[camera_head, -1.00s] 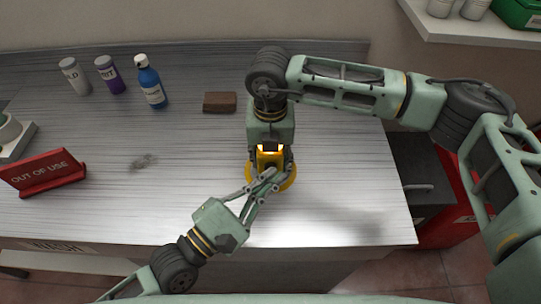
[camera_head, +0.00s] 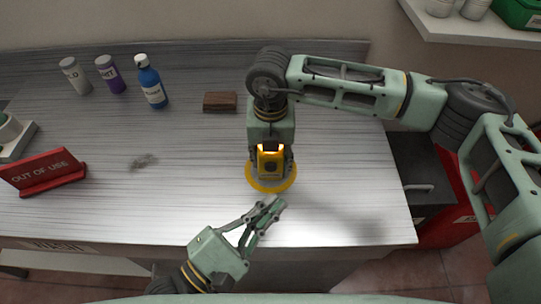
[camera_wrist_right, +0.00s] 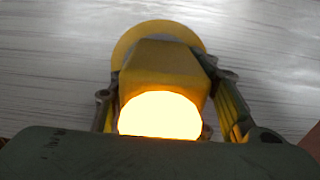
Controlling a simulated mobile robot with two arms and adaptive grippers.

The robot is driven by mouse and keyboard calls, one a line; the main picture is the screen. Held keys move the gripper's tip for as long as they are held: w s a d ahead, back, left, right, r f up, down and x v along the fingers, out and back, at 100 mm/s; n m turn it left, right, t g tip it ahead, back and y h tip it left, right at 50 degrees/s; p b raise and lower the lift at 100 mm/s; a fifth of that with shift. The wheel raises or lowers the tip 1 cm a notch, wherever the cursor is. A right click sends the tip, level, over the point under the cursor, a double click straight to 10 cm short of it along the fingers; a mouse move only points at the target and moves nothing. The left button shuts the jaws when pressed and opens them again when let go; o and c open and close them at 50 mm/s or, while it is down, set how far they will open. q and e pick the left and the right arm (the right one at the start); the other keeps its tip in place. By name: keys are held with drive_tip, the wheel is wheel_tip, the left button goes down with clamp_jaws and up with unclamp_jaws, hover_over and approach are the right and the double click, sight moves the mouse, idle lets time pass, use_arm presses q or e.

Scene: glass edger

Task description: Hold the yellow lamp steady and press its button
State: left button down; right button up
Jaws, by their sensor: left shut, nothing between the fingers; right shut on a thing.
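The yellow lamp (camera_head: 270,165) stands upright on its round yellow base on the metal worktop, and its top glows. A dark round spot shows on its front face, probably the button. My right gripper (camera_head: 271,158) comes down from above and is shut on the lamp's body. In the right wrist view the lamp (camera_wrist_right: 168,65) sits between the fingers, its bright glowing top facing the camera. My left gripper (camera_head: 276,203) is shut and empty, in front of the lamp's base and apart from the lamp's body.
A red "OUT OF USE" sign (camera_head: 44,173) stands at the left. A blue bottle (camera_head: 151,83), a purple-labelled bottle (camera_head: 110,75) and a grey bottle (camera_head: 75,76) stand at the back left. A brown block (camera_head: 220,102) lies behind the lamp. The worktop left of the lamp is mostly clear.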

drive_tip(key=o, duration=1.5)
